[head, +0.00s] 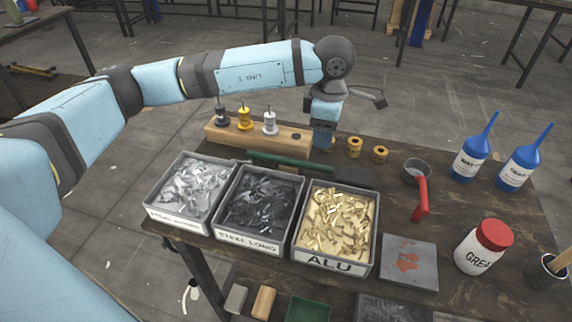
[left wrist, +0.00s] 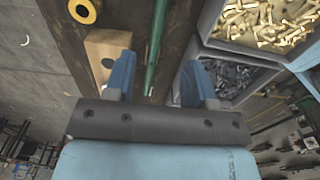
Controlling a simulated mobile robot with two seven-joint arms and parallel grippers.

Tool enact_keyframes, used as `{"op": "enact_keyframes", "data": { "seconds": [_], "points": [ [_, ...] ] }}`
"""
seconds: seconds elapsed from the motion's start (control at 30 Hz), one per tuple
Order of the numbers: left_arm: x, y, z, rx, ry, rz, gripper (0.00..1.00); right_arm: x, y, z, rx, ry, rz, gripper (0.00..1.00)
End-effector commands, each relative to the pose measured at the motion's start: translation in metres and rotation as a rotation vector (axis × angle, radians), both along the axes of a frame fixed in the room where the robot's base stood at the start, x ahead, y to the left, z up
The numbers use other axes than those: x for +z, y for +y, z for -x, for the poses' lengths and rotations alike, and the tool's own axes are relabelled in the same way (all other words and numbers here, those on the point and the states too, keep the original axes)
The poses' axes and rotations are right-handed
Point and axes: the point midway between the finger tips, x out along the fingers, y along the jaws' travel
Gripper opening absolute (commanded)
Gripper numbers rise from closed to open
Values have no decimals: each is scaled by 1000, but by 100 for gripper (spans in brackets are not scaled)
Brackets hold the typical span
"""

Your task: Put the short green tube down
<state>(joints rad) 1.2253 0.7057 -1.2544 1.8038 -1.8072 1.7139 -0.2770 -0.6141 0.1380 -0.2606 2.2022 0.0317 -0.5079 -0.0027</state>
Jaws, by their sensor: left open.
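A green tube (head: 290,162) lies on the dark wooden table, between the wooden block and the row of scrap bins. In the left wrist view the green tube (left wrist: 155,45) runs lengthwise between my two blue fingers. My left gripper (head: 323,140) points down near the right end of the wooden block, close to the tube. It also shows in the left wrist view (left wrist: 158,75), with its fingers apart and nothing visibly clamped. Whether a finger touches the tube I cannot tell. My right gripper is in neither view.
The wooden block (head: 215,134) holds three small nozzle-like parts. Bins of grey scrap (head: 158,213), dark scrap (head: 224,236) and brass pieces (head: 333,265) stand in front.

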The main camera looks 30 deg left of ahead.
Motion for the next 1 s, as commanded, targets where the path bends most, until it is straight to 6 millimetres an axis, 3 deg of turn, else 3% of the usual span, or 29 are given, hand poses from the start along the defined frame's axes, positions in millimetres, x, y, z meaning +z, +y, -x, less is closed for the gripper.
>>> {"op": "enact_keyframes", "data": {
  "seconds": [0.03, 0.2, 0.57, 0.83, 1.0],
  "points": [
    [-14, 1, 1, 1, 3, -1, 50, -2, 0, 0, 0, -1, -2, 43],
    [-45, 1, 0, -1, 2, 1, 50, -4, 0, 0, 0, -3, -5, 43],
    [-72, 3, 0, 0, 1, 0, 50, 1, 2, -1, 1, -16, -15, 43],
    [-110, 7, 1, -1, 1, 1, 50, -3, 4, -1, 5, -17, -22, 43],
    [-114, 7, 0, -1, -1, 2, 50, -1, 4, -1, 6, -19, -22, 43]
  ]
}}
